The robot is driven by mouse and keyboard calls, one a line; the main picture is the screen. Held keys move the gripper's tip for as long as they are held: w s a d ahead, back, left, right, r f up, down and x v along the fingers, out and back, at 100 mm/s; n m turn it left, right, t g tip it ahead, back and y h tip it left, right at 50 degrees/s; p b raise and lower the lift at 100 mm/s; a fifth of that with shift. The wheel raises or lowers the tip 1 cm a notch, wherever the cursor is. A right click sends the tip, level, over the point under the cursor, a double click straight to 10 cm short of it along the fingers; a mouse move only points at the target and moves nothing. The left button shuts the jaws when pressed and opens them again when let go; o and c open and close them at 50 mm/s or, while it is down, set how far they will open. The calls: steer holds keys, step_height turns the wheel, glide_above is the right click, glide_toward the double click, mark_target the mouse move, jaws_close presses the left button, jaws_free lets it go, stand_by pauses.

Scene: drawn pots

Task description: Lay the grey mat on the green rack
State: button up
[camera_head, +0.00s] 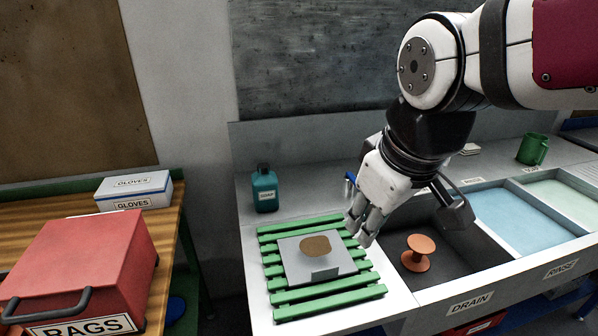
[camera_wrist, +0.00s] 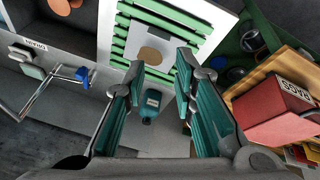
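The grey mat (camera_head: 295,264) lies flat on the slats of the green rack (camera_head: 330,298), with slats showing on its sides. A brown round patch or disc (camera_head: 315,246) shows on the mat; I cannot tell whether it is a mark or a separate thing. In the wrist view the mat (camera_wrist: 152,35) and the rack (camera_wrist: 120,32) show beyond my fingers. My gripper (camera_head: 357,226) is above the rack's right side, apart from the mat. In the wrist view its fingers (camera_wrist: 160,65) are spread with nothing between them.
A teal soap bottle (camera_head: 265,190) stands behind the rack. Right of it is the dark drain basin (camera_head: 450,270) with an orange spool (camera_head: 418,250) in it, then a blue-water basin (camera_head: 525,225). A green mug (camera_head: 531,149) stands at the back. A red rags box (camera_head: 80,262) and gloves box (camera_head: 134,190) are left.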

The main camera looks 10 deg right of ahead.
steer(key=s+m, duration=0.2)
steer(key=s+r+m+t, duration=0.1)
steer(key=s+m, duration=0.1)
steer(key=s, duration=0.1)
steer(key=shift+s+a+r, duration=0.15)
stand_by(1.1)
